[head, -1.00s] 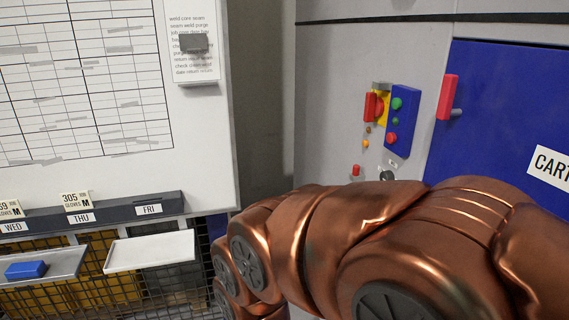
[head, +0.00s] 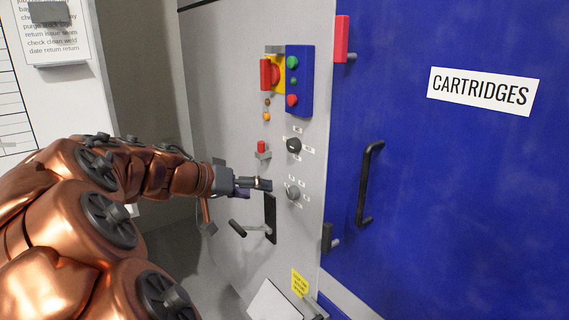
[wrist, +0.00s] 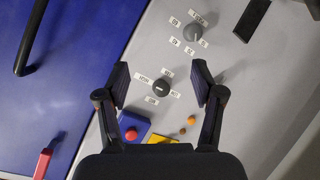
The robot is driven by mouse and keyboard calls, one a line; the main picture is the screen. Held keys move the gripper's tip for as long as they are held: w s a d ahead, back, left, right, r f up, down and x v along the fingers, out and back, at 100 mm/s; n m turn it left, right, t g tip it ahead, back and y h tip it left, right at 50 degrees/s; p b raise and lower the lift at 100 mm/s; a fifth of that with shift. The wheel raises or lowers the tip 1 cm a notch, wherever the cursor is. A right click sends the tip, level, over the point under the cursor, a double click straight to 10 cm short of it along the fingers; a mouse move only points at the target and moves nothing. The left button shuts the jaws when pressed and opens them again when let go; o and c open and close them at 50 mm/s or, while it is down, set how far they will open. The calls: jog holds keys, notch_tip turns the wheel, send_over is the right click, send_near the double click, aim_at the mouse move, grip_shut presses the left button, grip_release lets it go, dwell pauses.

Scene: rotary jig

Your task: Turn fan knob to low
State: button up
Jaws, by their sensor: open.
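Two knobs sit on the grey panel. The dark round knob (head: 294,146) has small labels around it, too small to read surely in the head view. In the wrist view this dark knob (wrist: 161,88) appears between my fingers, with a light mark on its face. A grey knob (head: 292,193) is below it in the head view, with its own labels; it also shows in the wrist view (wrist: 193,33). My gripper (head: 262,184) points at the panel, open and empty (wrist: 161,70). The fingers seem clear of both knobs.
Above the knobs are a blue button box (head: 299,80), a red-and-yellow switch (head: 271,74) and small indicator lights. A black slot with a lever (head: 270,218) lies below my gripper. A blue door (head: 450,190) with a black handle (head: 369,184) is to the right.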

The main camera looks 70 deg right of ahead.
aim_at(290, 146)
jog(key=shift+s+d+r+m+g+h+b, duration=0.1)
jog(key=shift+d+r+m+g+h+b, duration=0.55)
jog(key=shift+d, duration=2.4)
jog(key=shift+s+d+r+m+g+h+b, duration=0.1)
jog(key=shift+d+r+m+g+h+b, duration=0.55)
jog(key=shift+d, duration=2.35)
jog(key=shift+s+d+r+m+g+h+b, duration=0.15)
jog(key=shift+d+r+m+h+b, duration=0.5)
jog(key=shift+d, duration=2.4)
jog(key=shift+f+m+h+p, duration=0.15)
jog(key=shift+m+h+p, duration=0.1)
jog(key=shift+p, duration=0.05)
jog(key=shift+c, duration=0.4)
jog(key=c, duration=1.1)
jog(key=shift+o, duration=0.2)
